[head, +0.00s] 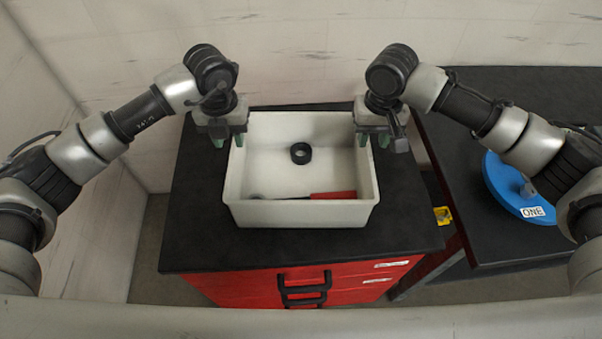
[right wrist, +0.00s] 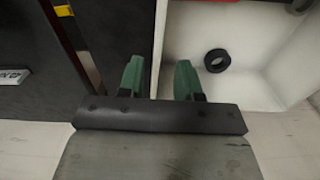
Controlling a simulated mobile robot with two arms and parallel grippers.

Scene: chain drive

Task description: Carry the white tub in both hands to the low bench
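The white tub (head: 300,213) sits on the black top of a red drawer cabinet (head: 200,235). Inside it are a black ring (head: 300,153) and a tool with a red handle (head: 333,195). My left gripper (head: 229,138) is at the tub's left wall, with its green fingers apart. My right gripper (head: 373,138) is at the right wall. In the right wrist view its green fingers (right wrist: 158,80) stand apart with the tub wall (right wrist: 159,50) between them, and gaps show on both sides. The left gripper's contact with the wall is not clear.
A lower black bench (head: 470,215) stands to the right of the cabinet. A blue disc (head: 515,188) labelled ONE lies on it; its front-left part is bare. A small yellow object (head: 442,215) shows in the gap between cabinet and bench. Walls stand behind and left.

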